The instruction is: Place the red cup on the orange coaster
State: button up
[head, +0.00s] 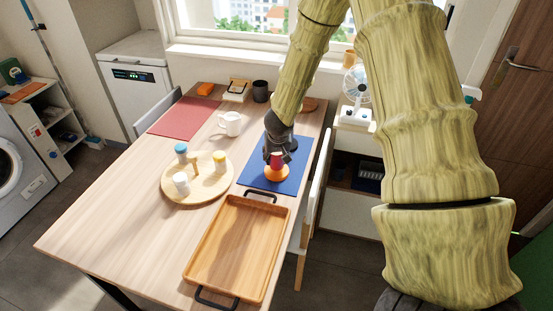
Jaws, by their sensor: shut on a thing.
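The red cup (276,160) is small and looks upright. My gripper (275,156) is shut on it, with dark fingers around its upper part and hiding some of it. The orange coaster (277,175) lies on the blue mat (258,181) at the right side of the table. The cup is over the coaster in the picture. I cannot tell whether its base touches the coaster or is slightly above it.
A wooden tray (238,249) with black handles lies in front of the mat. A round board (205,194) with several small jars is to the left. A white mug (230,124), red mat (183,118) and dark cup (260,91) stand farther back. The table's front left is clear.

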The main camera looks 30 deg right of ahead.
jog(key=shift+f, duration=0.6)
jog(key=shift+f, duration=0.15)
jog(key=o, duration=1.2)
jog(key=shift+c, duration=0.2)
jog(key=shift+s+r, duration=0.15)
jog(key=shift+r, duration=0.45)
jog(key=p+v, duration=0.1)
jog(key=v, duration=1)
jog(key=shift+a, duration=0.1)
